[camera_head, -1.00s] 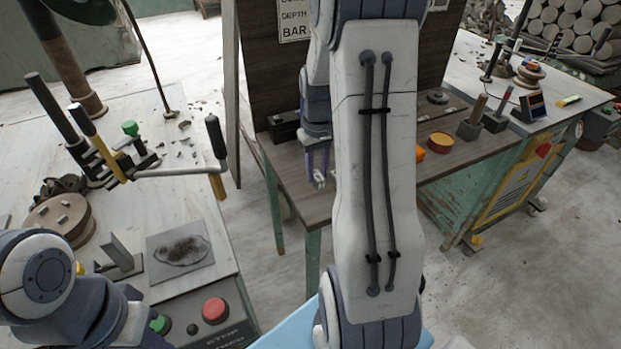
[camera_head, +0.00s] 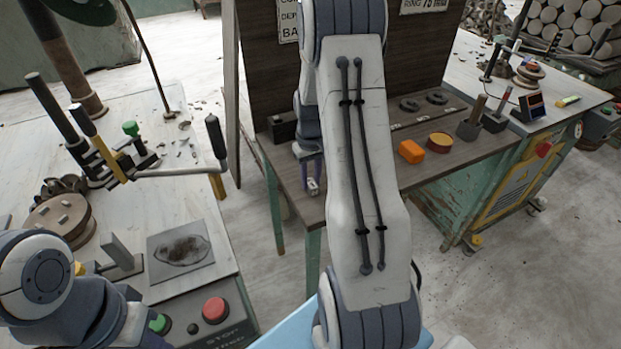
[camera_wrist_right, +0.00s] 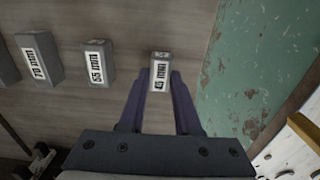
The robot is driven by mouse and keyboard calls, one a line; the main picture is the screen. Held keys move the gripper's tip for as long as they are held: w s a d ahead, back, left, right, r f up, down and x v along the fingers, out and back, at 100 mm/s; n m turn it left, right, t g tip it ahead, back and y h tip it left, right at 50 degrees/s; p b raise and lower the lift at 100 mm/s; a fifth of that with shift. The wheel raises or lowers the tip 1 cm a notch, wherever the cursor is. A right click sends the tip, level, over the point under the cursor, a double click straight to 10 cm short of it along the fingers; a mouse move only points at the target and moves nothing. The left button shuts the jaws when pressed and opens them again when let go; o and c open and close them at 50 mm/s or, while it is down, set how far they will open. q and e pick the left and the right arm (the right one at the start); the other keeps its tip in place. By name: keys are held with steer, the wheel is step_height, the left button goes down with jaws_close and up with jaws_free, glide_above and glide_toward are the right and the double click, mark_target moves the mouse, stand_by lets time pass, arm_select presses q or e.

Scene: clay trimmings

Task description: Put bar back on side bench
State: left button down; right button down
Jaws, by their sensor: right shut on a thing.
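My right gripper (camera_head: 314,186) is over the left part of the dark wooden side bench (camera_head: 415,180). In the right wrist view my right gripper (camera_wrist_right: 160,88) is shut on a small grey bar (camera_wrist_right: 160,74) labelled 45 mm. The bar lines up in a row with a 55 mm bar (camera_wrist_right: 98,65) and a 70 mm bar (camera_wrist_right: 40,60) on the bench top. I cannot tell whether the held bar touches the bench. My left gripper is outside the head view; only part of that arm shows at lower left.
An upright board (camera_head: 270,60) stands behind. A green bench edge (camera_wrist_right: 235,75) runs right of the gripper. A machine table (camera_head: 195,205) is at left.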

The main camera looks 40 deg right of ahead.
mark_target(311, 183)
steer(key=c, duration=0.6)
jaws_free()
step_height(311, 183, up, 12)
steer(key=p, duration=0.1)
steer(key=a+r+n, duration=0.2)
steer(key=a, duration=1)
steer(key=s+a+r+n, duration=0.1)
steer(key=s+a+n, duration=0.3)
steer(key=a, duration=0.8)
steer(key=s+a+n, duration=0.2)
steer(key=s+a, duration=0.3)
steer(key=s, duration=0.4)
steer(key=s+a+n+y, duration=0.1)
steer(key=s+a+n, duration=0.1)
steer(key=s+a, duration=0.3)
steer(key=s, duration=0.4)
steer(key=shift+f, duration=0.35)
